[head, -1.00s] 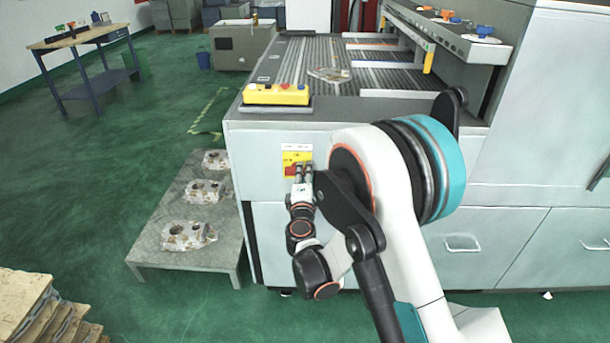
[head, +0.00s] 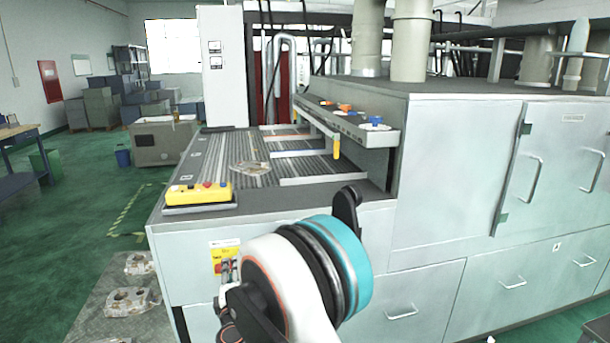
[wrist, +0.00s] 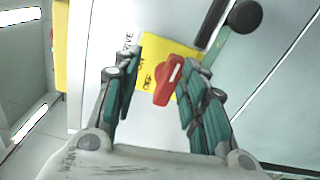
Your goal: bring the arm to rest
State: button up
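My gripper (head: 228,268) is at the left part of the machine's front, at the yellow plate (head: 221,256) below the control box. In the wrist view my gripper (wrist: 163,68) is open, its two dark green fingers spread apart. A red switch handle (wrist: 169,80) on the yellow plate (wrist: 153,65) shows between the fingertips, nearer the right finger. I cannot tell whether that finger touches it. In the head view most of my forearm is cut off by the lower edge.
The grey machine (head: 440,290) fills the middle and right. A yellow control box (head: 198,194) sits on its front left corner. One casting (head: 249,168) lies on the slatted bed. A low grey platform (head: 85,310) with castings stands at lower left. Green floor (head: 45,235) is open beyond it.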

jog(key=w+d+r+m+h, duration=0.1)
jog(key=d+r+m+h, duration=0.15)
jog(key=d, duration=0.35)
jog(key=w+d+r+m+g+h+p, duration=0.1)
jog(key=d+r+m, duration=0.1)
jog(key=d+r, duration=0.3)
jog(key=w+d+r+m+h, duration=0.1)
jog(key=d+r+m+h, duration=0.1)
jog(key=d, duration=0.6)
jog(key=s+d+r+m+g+h, duration=0.2)
jog(key=s+d+r+m, duration=0.15)
jog(key=d, duration=0.65)
jog(key=s+d+r+m+g+h, duration=0.1)
jog(key=s+d+r+m+h, duration=0.2)
jog(key=d, duration=0.6)
jog(key=s+d+r+m+g+y, duration=0.2)
jog(key=s+d+m+g, duration=0.3)
jog(key=s, duration=0.8)
jog(key=s+a+f+m+y, duration=0.1)
jog(key=s+f+m+y, duration=0.1)
jog(key=s, duration=0.8)
jog(key=s+f+m+g+y, duration=0.1)
jog(key=s+f+m+y, duration=0.1)
jog(key=s, duration=0.8)
jog(key=shift+a+f+b, duration=0.4)
jog(key=shift+f, duration=0.4)
